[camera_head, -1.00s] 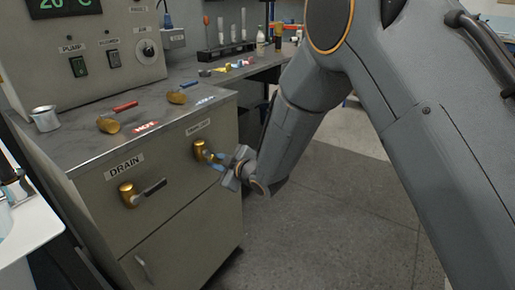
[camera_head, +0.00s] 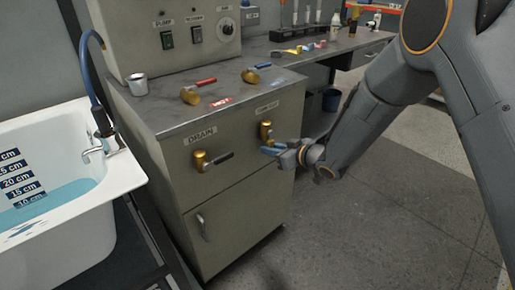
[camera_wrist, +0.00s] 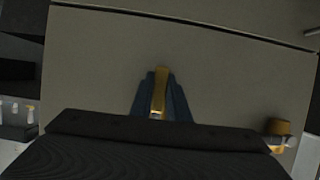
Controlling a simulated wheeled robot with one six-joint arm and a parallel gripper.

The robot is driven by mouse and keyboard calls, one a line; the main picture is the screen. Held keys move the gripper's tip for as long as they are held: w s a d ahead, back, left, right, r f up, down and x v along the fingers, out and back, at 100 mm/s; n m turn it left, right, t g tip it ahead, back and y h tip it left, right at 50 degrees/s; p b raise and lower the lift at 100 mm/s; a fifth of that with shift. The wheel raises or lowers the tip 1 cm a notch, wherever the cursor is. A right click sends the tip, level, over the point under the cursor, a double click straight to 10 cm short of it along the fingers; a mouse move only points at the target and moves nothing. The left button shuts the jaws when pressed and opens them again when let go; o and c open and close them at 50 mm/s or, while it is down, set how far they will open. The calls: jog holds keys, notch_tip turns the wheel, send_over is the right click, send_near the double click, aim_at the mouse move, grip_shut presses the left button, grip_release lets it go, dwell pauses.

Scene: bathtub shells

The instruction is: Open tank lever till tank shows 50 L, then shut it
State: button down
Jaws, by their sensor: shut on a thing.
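In the wrist view, brass (camera_wrist: 160,92) shows between the dark blue-grey fingers. A white tub (camera_head: 125,178) at the left holds blue water (camera_head: 62,196). Its inner wall has a scale in cm (camera_head: 22,188), and the water reaches its lower marks. I see no reading in litres.
A DRAIN lever (camera_head: 212,160) with a dark handle is to the left on the same cabinet (camera_head: 240,200). Red-handled (camera_head: 196,92) and blue-handled (camera_head: 256,75) levers are on the countertop beside a metal cup (camera_head: 138,84). The floor (camera_head: 370,220) at right is clear.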

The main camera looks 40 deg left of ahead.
jog(key=shift+s+a, duration=0.1)
jog(key=shift+s, duration=0.05)
dwell(0.3)
jog(key=c, duration=1.7)
grip_release()
jog(key=v, duration=0.8)
